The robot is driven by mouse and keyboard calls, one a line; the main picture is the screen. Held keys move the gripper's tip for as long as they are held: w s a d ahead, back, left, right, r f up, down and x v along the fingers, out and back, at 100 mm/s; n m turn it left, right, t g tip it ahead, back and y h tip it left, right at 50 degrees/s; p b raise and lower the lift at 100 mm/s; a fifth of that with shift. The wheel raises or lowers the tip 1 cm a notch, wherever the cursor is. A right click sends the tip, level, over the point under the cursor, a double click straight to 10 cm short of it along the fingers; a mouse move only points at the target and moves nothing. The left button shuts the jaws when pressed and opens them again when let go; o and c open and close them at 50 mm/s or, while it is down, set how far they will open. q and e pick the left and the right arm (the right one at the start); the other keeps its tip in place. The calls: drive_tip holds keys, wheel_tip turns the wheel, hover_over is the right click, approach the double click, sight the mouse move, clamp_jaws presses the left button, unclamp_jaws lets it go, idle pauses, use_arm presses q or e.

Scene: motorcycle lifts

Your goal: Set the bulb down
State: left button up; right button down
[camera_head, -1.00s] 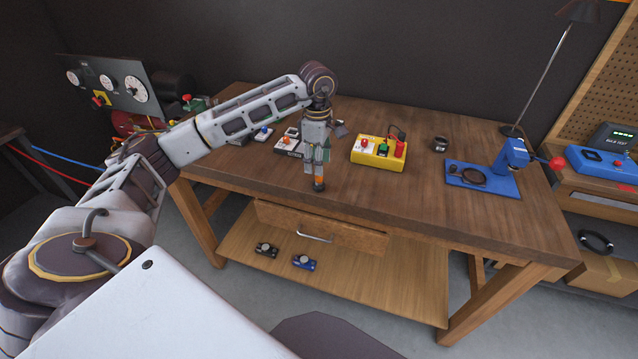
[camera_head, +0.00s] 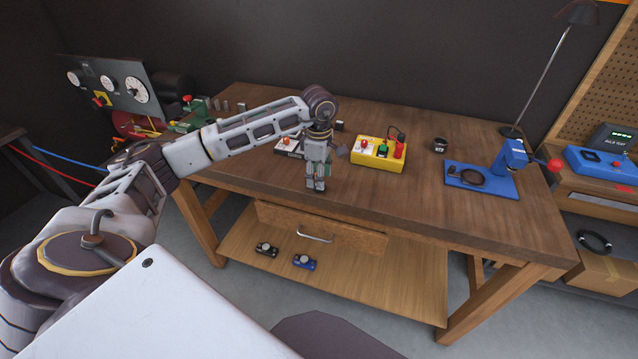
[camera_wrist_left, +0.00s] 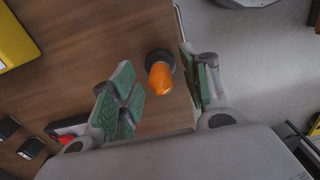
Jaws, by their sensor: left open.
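The orange bulb (camera_wrist_left: 160,78) with its dark round base shows in the left wrist view, between the fingers of my left gripper (camera_wrist_left: 160,66). Its base is on the wooden table side and its orange dome points toward the camera. There is a visible gap between the bulb and the fingers. In the head view, my left gripper (camera_head: 316,186) points down at the front part of the wooden table (camera_head: 410,205) and hides the bulb. The gripper is open. My right gripper is in neither view.
A yellow box (camera_head: 376,160) with coloured parts stands right of the gripper. A dark cup (camera_head: 440,145) and a blue stand (camera_head: 482,182) are farther right. The table's front edge is close to the gripper. The tabletop between the yellow box and the blue stand is mostly clear.

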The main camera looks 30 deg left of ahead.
use_arm(q)
drive_tip(key=shift+f, duration=0.7)
drive_tip(key=shift+c, duration=0.4)
drive_tip(key=c, duration=0.5)
clamp_jaws()
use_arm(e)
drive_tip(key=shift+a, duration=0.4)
